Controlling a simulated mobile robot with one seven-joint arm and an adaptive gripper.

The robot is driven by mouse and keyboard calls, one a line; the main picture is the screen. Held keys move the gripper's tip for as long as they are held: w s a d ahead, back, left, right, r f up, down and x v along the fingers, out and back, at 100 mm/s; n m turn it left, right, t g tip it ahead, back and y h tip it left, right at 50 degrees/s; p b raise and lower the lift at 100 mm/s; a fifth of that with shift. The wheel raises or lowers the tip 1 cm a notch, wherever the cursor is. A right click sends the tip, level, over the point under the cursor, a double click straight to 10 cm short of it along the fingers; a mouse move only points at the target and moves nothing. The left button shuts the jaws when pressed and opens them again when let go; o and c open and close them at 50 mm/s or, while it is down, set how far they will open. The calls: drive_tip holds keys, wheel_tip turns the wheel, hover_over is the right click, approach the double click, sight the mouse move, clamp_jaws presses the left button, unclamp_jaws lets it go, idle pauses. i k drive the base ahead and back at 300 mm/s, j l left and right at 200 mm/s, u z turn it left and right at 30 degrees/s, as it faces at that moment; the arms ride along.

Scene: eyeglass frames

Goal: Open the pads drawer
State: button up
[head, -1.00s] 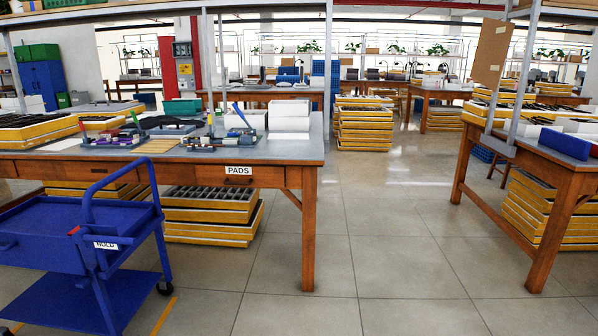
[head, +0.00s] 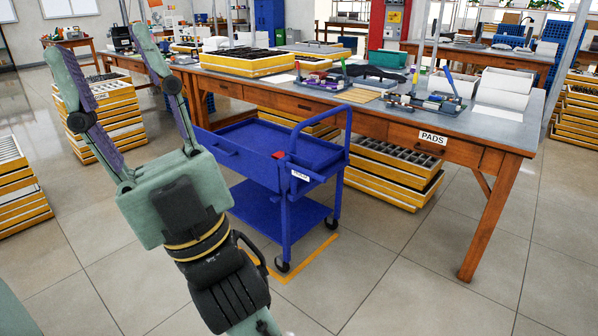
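The pads drawer (head: 403,134) is in the front of the wooden workbench (head: 511,140), near its right end. A white label reading PADS (head: 432,138) is on the bench front there. The drawer front looks flush with the bench, so it appears closed. My gripper (head: 107,47) is at the left of the head view, raised, with its two long fingers spread wide and nothing between them.
A blue cart (head: 262,196) with a raised handle stands in front of the bench, left of the PADS label. Stacked yellow trays (head: 380,180) sit under the bench. Other tray stacks (head: 105,120) stand at left. The floor (head: 400,285) before the bench's right end is clear.

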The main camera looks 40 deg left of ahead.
sight(470, 154)
drive_tip(key=i+u, duration=0.15)
drive_tip(key=i, duration=0.55)
drive_tip(key=i+u, duration=0.15)
drive_tip(key=i, duration=0.6)
drive_tip(key=i+l+u, duration=0.15)
drive_tip(key=i, duration=0.55)
